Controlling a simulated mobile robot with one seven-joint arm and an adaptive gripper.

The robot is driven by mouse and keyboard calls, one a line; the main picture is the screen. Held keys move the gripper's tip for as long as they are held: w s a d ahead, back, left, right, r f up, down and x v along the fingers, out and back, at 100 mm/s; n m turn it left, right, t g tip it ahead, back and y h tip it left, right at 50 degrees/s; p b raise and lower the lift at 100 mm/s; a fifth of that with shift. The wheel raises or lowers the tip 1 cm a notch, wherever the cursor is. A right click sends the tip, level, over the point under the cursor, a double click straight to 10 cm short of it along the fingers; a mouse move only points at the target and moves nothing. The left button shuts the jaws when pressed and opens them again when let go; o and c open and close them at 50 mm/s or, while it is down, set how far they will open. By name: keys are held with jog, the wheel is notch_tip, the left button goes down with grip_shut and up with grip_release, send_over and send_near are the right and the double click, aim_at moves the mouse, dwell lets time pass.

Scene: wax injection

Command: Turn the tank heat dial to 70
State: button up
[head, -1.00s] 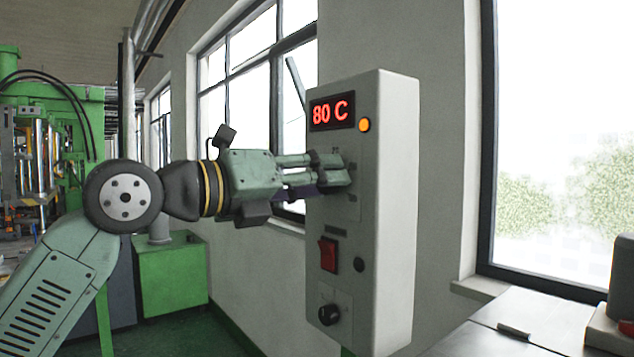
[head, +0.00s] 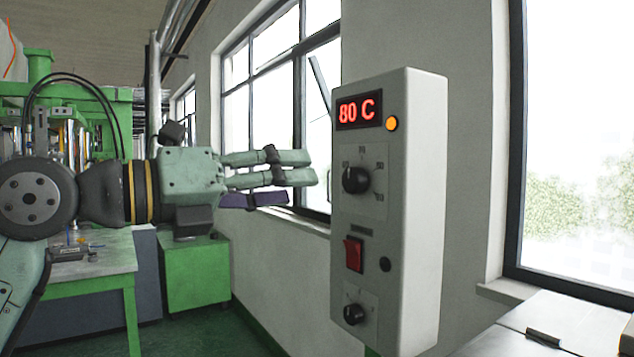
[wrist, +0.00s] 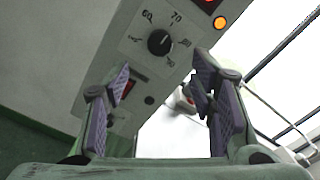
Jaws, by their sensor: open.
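The heat dial (head: 356,180) is a black round knob on the upper front of a grey control box (head: 425,200). In the wrist view the dial (wrist: 160,42) sits ahead, with 60, 70 and 80 printed around it; its pointer is too small to read surely. The red display (head: 359,110) above it reads 80 C. My gripper (head: 299,178) is open and empty, left of the box and apart from the dial. In the wrist view the open purple-padded fingers (wrist: 161,76) show below the dial.
An orange lamp (head: 391,123) is beside the display. A red switch (head: 354,254) and a second black knob (head: 353,314) are lower on the box. A window (head: 570,150) and a bench (head: 560,325) are at right. Open floor and a green machine (head: 75,115) are at left.

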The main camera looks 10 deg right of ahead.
jog(key=shift+v, duration=1.2)
